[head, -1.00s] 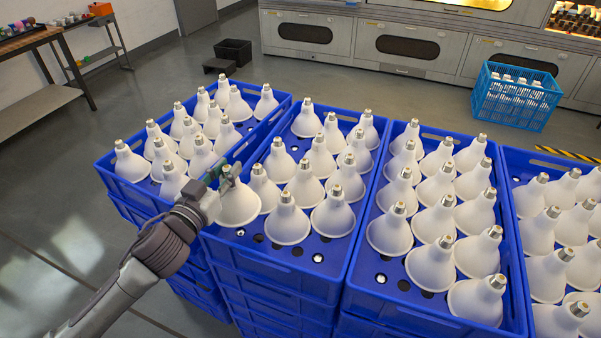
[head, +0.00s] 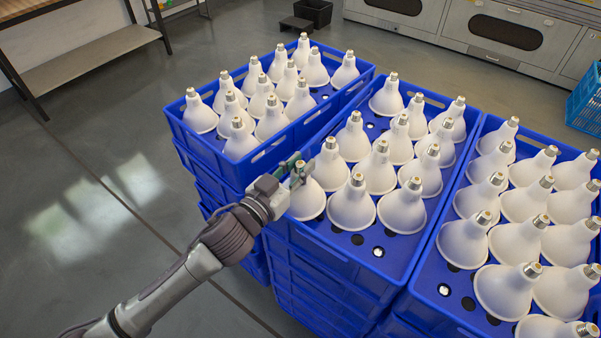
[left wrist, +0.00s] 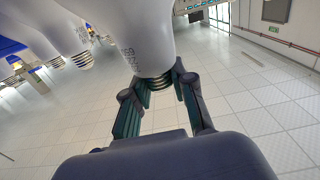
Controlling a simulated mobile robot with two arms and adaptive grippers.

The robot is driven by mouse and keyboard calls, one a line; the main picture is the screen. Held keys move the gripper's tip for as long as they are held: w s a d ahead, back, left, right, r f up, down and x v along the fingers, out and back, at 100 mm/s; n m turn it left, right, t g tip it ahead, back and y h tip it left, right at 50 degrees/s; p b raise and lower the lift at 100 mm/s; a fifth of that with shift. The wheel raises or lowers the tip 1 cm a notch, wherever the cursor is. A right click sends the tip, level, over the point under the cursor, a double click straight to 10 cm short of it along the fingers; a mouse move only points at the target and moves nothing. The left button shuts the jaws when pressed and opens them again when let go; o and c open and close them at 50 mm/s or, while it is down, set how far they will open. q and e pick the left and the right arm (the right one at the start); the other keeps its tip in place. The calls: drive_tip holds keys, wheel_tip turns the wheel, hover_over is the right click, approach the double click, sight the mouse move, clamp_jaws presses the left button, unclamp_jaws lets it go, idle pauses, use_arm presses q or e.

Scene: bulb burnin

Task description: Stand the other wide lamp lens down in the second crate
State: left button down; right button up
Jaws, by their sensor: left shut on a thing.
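My left gripper (head: 292,172) is shut on the screw-cap end of a white lamp (head: 306,202). The lamp is upright, lens down, at the near left corner of the second crate from the left (head: 345,258). Lamps stand close behind it and to its right. I cannot tell whether its lens rests on the crate floor. In the left wrist view the fingers (left wrist: 157,92) close around the ribbed cap of this lamp (left wrist: 128,35). My right gripper is not in view.
The left crate (head: 215,150) and the right crate (head: 440,305) hold several white lamps. Bare holes show along the second crate's front edge. A blue basket (head: 584,100) and a dark bin (head: 314,12) stand on the floor behind.

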use_arm(q)
wheel_tip(320, 180, down, 2)
drive_tip(key=shift+f, duration=0.35)
drive_tip(key=c, duration=1.2)
unclamp_jaws()
drive_tip(key=shift+o, duration=1.2)
drive_tip(key=shift+r, duration=0.25)
drive_tip(key=shift+s+a+f, duration=0.15)
drive_tip(key=shift+s+a, duration=0.05)
drive_tip(key=shift+s, duration=0.05)
drive_tip(key=b+v, duration=0.1)
drive_tip(key=v, duration=1)
drive_tip(key=shift+a, duration=0.15)
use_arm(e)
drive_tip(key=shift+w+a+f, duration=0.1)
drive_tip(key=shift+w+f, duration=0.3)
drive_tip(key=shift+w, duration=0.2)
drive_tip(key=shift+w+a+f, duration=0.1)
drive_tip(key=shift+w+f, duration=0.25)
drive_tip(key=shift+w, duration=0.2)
